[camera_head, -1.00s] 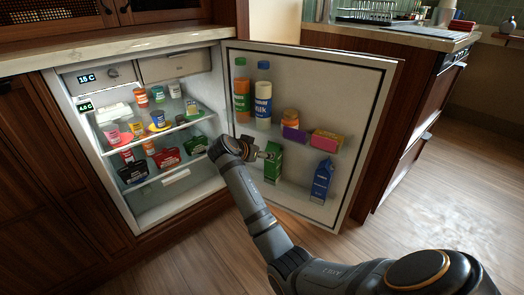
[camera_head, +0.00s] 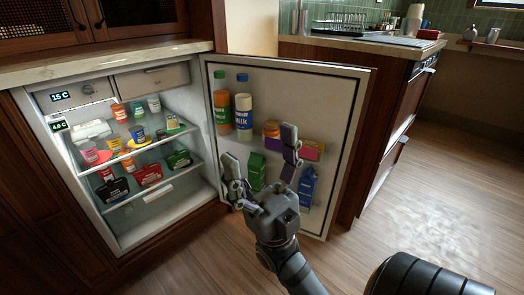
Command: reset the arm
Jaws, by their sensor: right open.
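My right gripper (camera_head: 262,148) is open and empty, its two fingers spread and pointing up in front of the open fridge door (camera_head: 332,95). A green carton (camera_head: 256,172) stands on the lower door shelf and shows between the fingers, behind them. A blue carton (camera_head: 307,188) stands to its right, partly hidden by the gripper. My left gripper is out of view.
The open fridge (camera_head: 140,215) holds several cups, tubs and packs on its glass shelves. Bottles and boxes sit on the upper door shelf. A counter (camera_head: 350,43) stands behind the door. The wooden floor (camera_head: 440,190) at right is clear.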

